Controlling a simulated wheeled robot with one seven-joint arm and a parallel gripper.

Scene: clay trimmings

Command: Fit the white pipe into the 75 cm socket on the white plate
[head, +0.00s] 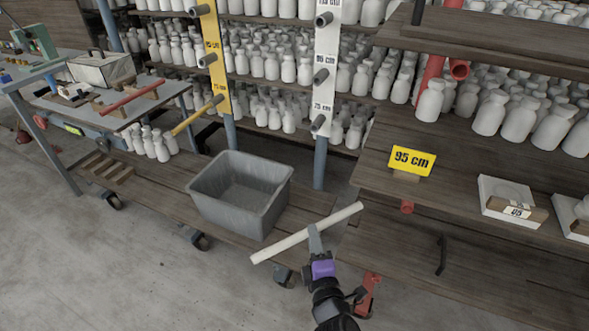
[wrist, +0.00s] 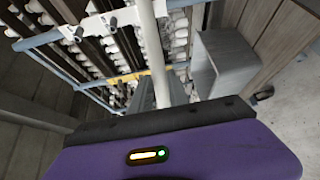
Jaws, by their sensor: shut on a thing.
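My gripper (head: 314,240) is shut on the white pipe (head: 285,244), which tilts up toward the right in the head view, in front of the grey bin. The pipe also shows in the wrist view (wrist: 153,45), running up from the jaws. The white plate (head: 326,70) stands upright on a post at the upper middle, with dark sockets beside its labels. Its 75 cm socket (head: 318,123) is the lowest one and looks empty. The pipe is apart from it, lower and nearer to me.
A yellow plate (head: 212,60) to the left carries similar sockets, with a yellow pipe (head: 197,116) in its lowest one. A grey bin (head: 238,190) sits on the low wooden shelf. A shelf with a yellow 95 cm sign (head: 411,161) and white bottles stands at right.

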